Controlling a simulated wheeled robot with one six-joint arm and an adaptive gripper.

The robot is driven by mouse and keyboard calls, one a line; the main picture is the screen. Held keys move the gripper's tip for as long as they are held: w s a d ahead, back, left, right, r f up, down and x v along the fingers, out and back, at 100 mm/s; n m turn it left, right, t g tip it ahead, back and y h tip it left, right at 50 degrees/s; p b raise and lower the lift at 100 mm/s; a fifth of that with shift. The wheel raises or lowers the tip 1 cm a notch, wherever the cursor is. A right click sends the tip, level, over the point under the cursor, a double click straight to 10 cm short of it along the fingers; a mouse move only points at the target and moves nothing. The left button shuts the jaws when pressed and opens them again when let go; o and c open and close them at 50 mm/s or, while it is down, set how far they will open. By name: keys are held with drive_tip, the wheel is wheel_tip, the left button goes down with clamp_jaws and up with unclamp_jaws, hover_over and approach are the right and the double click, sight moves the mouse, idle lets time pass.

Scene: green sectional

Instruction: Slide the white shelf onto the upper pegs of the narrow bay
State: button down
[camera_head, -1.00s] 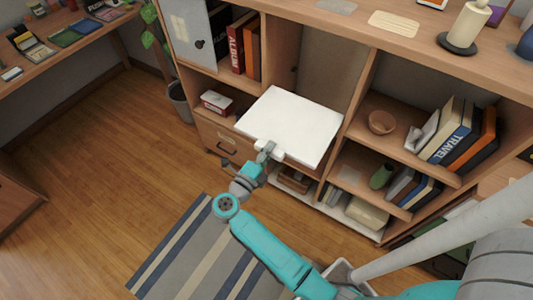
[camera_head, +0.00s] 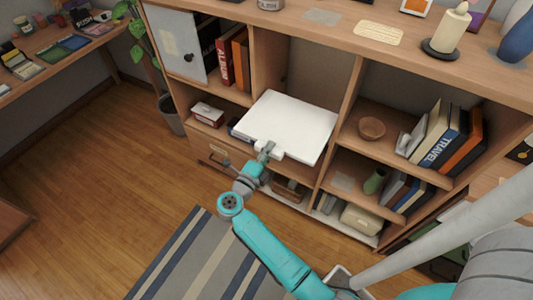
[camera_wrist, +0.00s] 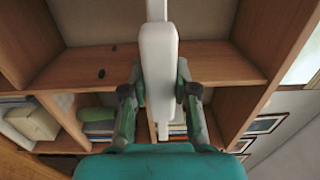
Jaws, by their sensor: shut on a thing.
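The white shelf (camera_head: 288,122) is a flat, roughly level board in the head view, in front of and partly over the mouth of the narrow bay (camera_head: 322,78). My gripper (camera_head: 266,151) is shut on a white block at the shelf's near edge. In the wrist view the shelf (camera_wrist: 158,65) appears edge-on as an upright white strip, with my gripper's fingers (camera_wrist: 158,93) on either side. The upper pegs cannot be made out; the shelf hides much of the bay. Whether the shelf touches the bay walls cannot be told.
Left of the bay, a compartment holds red and orange albums (camera_head: 238,60), with a small red-and-white box (camera_head: 208,112) below. To the right are a bowl (camera_head: 371,128), books (camera_head: 448,135) and a green vase (camera_head: 375,181). A candle (camera_head: 450,28) stands on top.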

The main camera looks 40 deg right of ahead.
sight(293, 114)
drive_tip(key=shift+f+x, duration=0.1)
drive_tip(key=shift+x, duration=4.55)
drive_tip(key=shift+f+x, duration=0.15)
drive_tip(key=shift+x, duration=4.45)
drive_tip(key=shift+f, duration=0.8)
drive_tip(key=shift+c, duration=1.7)
unclamp_jaws()
drive_tip(key=shift+a+f, duration=0.1)
drive_tip(key=shift+f, duration=0.1)
drive_tip(key=shift+v, duration=5)
drive_tip(key=shift+r, duration=0.2)
